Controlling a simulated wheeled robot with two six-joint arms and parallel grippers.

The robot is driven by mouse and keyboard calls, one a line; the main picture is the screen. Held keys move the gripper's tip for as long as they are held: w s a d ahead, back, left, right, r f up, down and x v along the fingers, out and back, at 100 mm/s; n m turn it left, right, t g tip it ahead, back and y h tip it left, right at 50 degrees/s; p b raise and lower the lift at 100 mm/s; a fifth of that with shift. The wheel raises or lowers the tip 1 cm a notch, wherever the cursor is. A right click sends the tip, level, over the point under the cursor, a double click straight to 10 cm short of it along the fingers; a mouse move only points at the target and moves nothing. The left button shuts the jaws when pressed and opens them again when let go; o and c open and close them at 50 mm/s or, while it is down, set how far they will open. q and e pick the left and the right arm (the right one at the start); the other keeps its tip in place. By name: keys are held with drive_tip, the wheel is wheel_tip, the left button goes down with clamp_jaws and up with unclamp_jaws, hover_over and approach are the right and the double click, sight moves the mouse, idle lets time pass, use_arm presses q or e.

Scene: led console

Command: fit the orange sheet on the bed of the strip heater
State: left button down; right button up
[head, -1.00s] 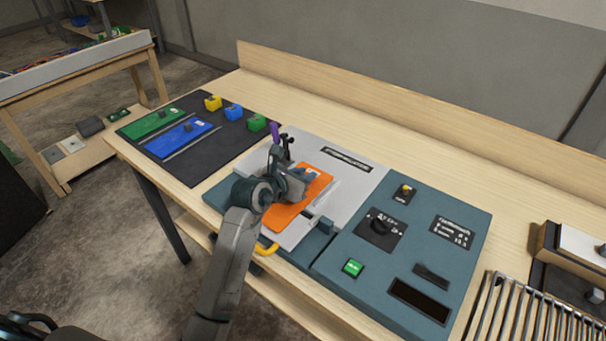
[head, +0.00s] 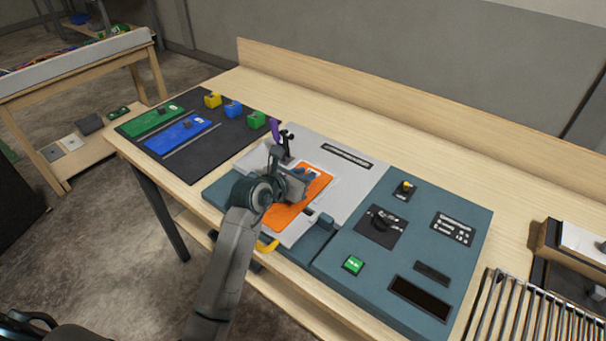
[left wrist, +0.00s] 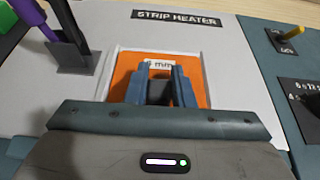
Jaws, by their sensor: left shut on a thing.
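The orange sheet (head: 290,214) is at the bed of the strip heater (head: 340,178), under my left gripper (head: 306,178). In the left wrist view the orange sheet (left wrist: 193,66) shows a white "mm" label and lies within a pale rectangular frame of the strip heater (left wrist: 220,42). My left gripper (left wrist: 160,82) is shut on a dark grip on the sheet, between its two blue fingers. The sheet looks square to the frame; whether it rests fully down is hard to tell. The near part of the sheet is hidden by the gripper body. My right gripper is not in view.
A teal control panel (head: 405,255) with a knob, a yellow-tipped switch and a green button adjoins on the right. A dark mat (head: 205,158) with green and blue sheets lies left. A wire rack (head: 530,310) stands at the right.

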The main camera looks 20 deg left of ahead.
use_arm(q)
drive_tip(key=shift+f, duration=0.1)
idle(0.3)
drive_tip(key=c, duration=1.3)
unclamp_jaws()
drive_tip(key=shift+c, duration=0.2)
drive_tip(key=shift+o, duration=0.9)
drive_tip(key=b+v, duration=0.2)
drive_tip(key=v, duration=0.8)
drive_tip(key=shift+b, duration=0.4)
drive_tip(key=shift+s+a, duration=0.15)
drive_tip(key=shift+s, duration=0.2)
